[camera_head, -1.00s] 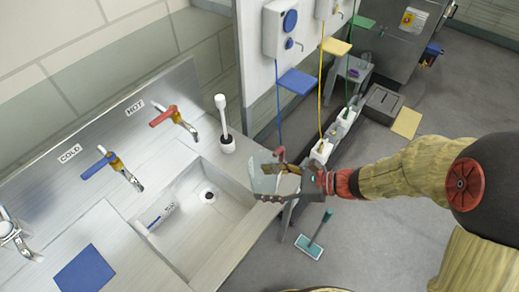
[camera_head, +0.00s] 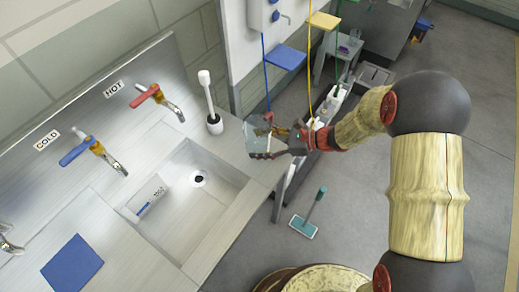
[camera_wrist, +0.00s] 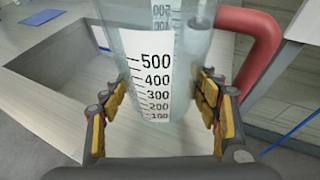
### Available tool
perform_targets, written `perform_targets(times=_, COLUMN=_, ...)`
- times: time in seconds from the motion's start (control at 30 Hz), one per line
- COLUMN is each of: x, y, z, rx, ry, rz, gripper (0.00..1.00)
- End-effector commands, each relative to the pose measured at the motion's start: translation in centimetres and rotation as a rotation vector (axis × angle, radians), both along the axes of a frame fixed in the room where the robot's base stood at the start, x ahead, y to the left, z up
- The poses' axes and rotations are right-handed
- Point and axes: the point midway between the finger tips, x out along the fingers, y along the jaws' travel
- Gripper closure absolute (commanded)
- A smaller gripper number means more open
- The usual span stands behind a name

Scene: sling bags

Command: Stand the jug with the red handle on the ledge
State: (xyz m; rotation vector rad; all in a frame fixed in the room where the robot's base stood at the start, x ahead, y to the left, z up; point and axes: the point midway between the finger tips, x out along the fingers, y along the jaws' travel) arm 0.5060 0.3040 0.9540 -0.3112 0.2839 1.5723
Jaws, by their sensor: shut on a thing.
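The clear jug (camera_head: 257,139) has a white scale strip with black numbers and a red handle (camera_wrist: 262,45). My gripper (camera_head: 272,141) is shut on the jug's body. In the wrist view its padded fingers (camera_wrist: 162,98) lie on both sides of the jug, which looks about upright, with the handle to the right. In the head view the jug appears over the right end of the steel sink counter (camera_head: 235,150), right of the brush. I cannot tell whether its base touches the counter. My fingers partly hide the jug in the head view.
A white brush in a dark-based holder (camera_head: 214,123) stands close left of the jug. The sink basin (camera_head: 190,215) is open below left, with a red-handled tap (camera_head: 160,98) and a blue-handled tap (camera_head: 92,152) behind. A blue shelf (camera_head: 287,57) hangs beyond.

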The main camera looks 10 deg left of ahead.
Motion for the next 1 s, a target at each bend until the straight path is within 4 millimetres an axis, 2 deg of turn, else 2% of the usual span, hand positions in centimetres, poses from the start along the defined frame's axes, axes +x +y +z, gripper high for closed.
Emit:
perform_targets(times=0.17, x=0.8, y=0.2, z=-1.0, rx=0.000, ry=0.000, rz=0.000, gripper=0.73)
perform_targets(times=0.37, x=0.6, y=0.1, z=-3.8, rx=0.000, ry=0.001, rz=0.000, gripper=0.73)
perform_targets(times=0.77, x=0.7, y=0.1, z=-4.1, rx=0.000, ry=0.000, rz=0.000, gripper=0.73)
perform_targets(times=0.8, x=0.6, y=0.1, z=-4.1, rx=0.000, ry=0.000, rz=0.000, gripper=0.37)
perform_targets(times=1.0, x=0.6, y=0.1, z=-4.0, rx=0.000, ry=0.000, rz=0.000, gripper=0.25)
